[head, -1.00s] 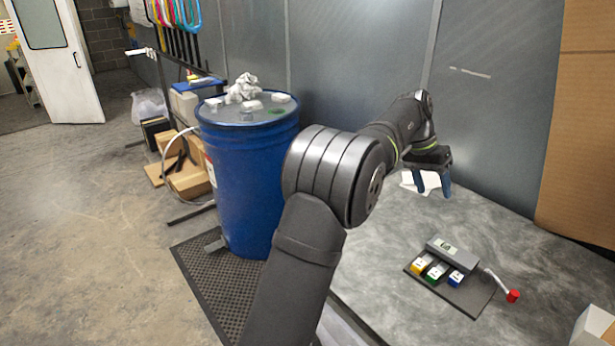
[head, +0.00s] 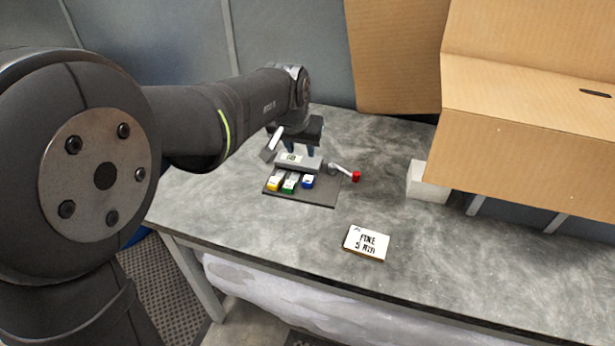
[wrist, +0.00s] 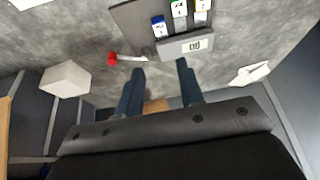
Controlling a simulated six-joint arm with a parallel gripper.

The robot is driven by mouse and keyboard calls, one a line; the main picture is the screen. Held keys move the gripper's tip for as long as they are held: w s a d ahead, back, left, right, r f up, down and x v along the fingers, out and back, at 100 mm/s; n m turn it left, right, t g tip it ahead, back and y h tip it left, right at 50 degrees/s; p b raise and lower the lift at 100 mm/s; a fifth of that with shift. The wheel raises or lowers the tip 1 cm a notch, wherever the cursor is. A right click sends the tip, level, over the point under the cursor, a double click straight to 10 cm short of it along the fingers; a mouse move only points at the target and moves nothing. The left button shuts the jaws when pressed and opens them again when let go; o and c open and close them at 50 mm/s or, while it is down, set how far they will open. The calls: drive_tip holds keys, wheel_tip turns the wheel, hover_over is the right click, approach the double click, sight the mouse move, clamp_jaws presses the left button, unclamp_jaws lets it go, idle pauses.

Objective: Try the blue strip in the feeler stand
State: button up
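The feeler stand is a grey block (head: 298,163) on a dark base plate (head: 318,197), with a red-knobbed lever (head: 356,176) at its right. Yellow (head: 274,184), green (head: 290,187) and blue (head: 308,182) strips stick out of its near side. The blue strip (wrist: 159,27) also shows in the wrist view, nearest the lever. My gripper (head: 302,149) is just behind the block in the head view. In the wrist view its two blue fingers (wrist: 160,87) are wide apart with nothing held between them. The finger tips are partly hidden in the head view.
A white card reading "FINE 5 MIN" (head: 366,243) lies near the front of the bench. A small white box (head: 427,183) stands right of the stand, beside a large cardboard box (head: 530,130). A white crumpled piece (wrist: 252,73) lies behind the stand. The bench between stand and card is clear.

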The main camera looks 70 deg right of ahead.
sight(308, 179)
drive_tip(key=x, duration=1.7)
drive_tip(key=shift+f, duration=0.1)
